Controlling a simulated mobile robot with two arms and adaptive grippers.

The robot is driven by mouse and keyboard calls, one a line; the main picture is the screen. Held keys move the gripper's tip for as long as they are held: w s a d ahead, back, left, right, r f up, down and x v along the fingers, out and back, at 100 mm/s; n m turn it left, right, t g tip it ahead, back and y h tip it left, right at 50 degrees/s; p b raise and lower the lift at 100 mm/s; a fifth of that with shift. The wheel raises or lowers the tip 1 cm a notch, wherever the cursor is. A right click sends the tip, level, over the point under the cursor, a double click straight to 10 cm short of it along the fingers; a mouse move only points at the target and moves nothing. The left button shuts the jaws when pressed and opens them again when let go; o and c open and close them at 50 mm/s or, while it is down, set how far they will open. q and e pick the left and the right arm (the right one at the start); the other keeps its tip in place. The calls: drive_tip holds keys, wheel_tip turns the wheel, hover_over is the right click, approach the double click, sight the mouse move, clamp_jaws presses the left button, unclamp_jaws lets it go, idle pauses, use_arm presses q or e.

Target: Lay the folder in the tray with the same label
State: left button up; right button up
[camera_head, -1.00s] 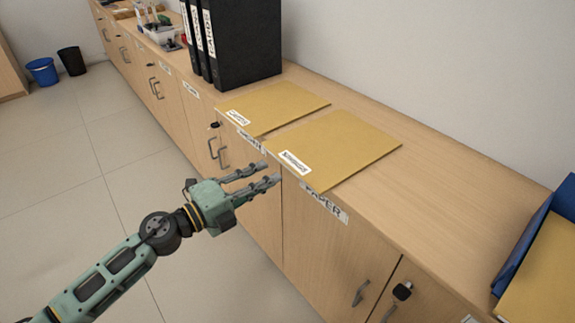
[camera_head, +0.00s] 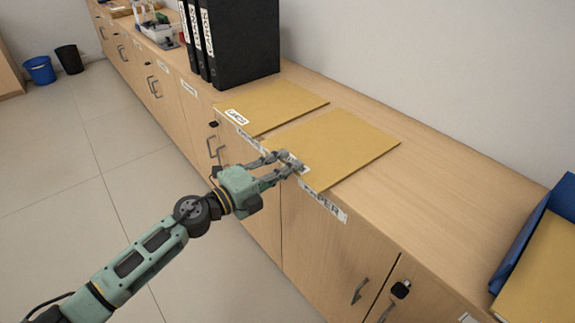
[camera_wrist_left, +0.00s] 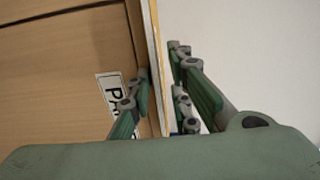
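Two flat tan folders lie side by side at the counter's front edge in the head view: a nearer one (camera_head: 342,146) and a farther one (camera_head: 275,106). Each has a white label at its front corner; the nearer one's label is partly covered by my fingers, and I cannot read either surely. My left gripper (camera_head: 279,162) is open at the nearer folder's front edge. In the wrist view its fingers (camera_wrist_left: 160,85) stand on either side of the thin folder and counter edge (camera_wrist_left: 156,60), apart. A blue tray (camera_head: 527,232) stands at the right, holding a tan folder (camera_head: 545,275).
Black binders (camera_head: 240,40) stand behind the farther folder. The wooden counter (camera_head: 440,165) is bare between the nearer folder and the blue tray. The cabinet front below carries labels, one reading PAPER (camera_head: 323,203). Bins (camera_head: 40,69) stand on the floor far left.

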use_arm(q)
clamp_jaws()
drive_tip(key=shift+r, duration=0.15)
use_arm(e)
drive_tip(key=shift+r, duration=0.1)
idle(0.3)
